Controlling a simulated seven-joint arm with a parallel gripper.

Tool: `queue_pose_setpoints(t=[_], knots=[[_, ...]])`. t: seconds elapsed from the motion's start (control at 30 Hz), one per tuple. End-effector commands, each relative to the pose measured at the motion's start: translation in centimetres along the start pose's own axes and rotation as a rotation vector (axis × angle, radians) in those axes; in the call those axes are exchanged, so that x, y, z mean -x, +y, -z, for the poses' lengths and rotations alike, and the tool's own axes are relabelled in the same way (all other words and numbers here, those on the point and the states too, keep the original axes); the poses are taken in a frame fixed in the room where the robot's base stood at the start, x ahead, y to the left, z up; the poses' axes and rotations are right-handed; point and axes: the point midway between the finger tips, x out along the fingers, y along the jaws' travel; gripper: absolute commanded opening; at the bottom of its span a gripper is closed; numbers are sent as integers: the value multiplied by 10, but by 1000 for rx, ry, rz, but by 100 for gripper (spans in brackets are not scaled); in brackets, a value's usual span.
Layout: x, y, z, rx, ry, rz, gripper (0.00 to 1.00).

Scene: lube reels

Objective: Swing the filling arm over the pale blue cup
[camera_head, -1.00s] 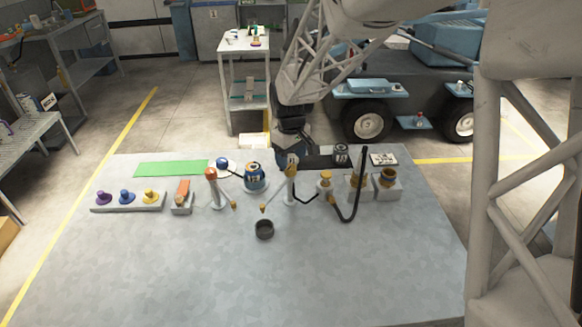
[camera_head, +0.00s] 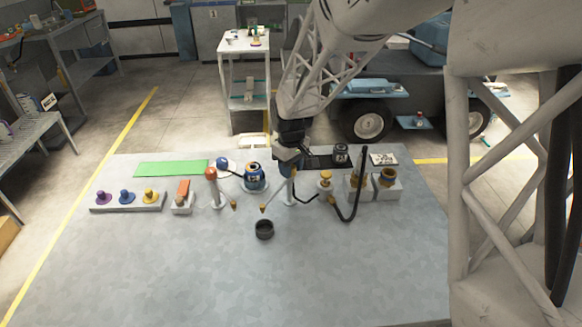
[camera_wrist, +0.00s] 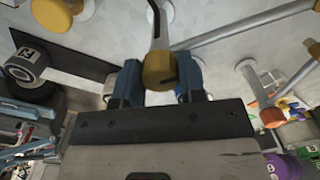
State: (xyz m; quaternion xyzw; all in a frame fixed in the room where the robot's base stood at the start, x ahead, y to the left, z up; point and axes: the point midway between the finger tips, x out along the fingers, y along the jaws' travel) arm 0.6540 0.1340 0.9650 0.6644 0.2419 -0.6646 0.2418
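The filling arm's post (camera_head: 290,195) stands right of the table's middle, with a thin boom (camera_head: 272,195) reaching down-left to an orange tip. My gripper (camera_head: 287,170) is at the top of this post and hides its knob in the head view. In the wrist view the yellow-orange knob (camera_wrist: 158,70) lies between my two blue fingers (camera_wrist: 159,82). I see no clear gap there, but cannot tell whether they grip it. A dark grey cup (camera_head: 264,230) stands on the table just below the orange tip. I cannot make out a pale blue cup.
A second post with an orange ball (camera_head: 211,174) and a blue jar (camera_head: 254,177) stand left of my gripper. A yellow-topped piece (camera_head: 325,178) and a black hose (camera_head: 360,190) are to the right. The front of the table (camera_head: 230,280) is clear.

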Motion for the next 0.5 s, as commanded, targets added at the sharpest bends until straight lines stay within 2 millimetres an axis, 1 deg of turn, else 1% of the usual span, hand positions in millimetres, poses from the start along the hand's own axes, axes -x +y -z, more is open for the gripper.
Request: queue_pose_setpoints(t=[0.03,0.13,0.17,0.5], knots=[[0,0,0,0,0,0,18],[0,0,0,0,0,0,3],[0,0,0,0,0,0,0],[0,0,0,-27,0,0,0]])
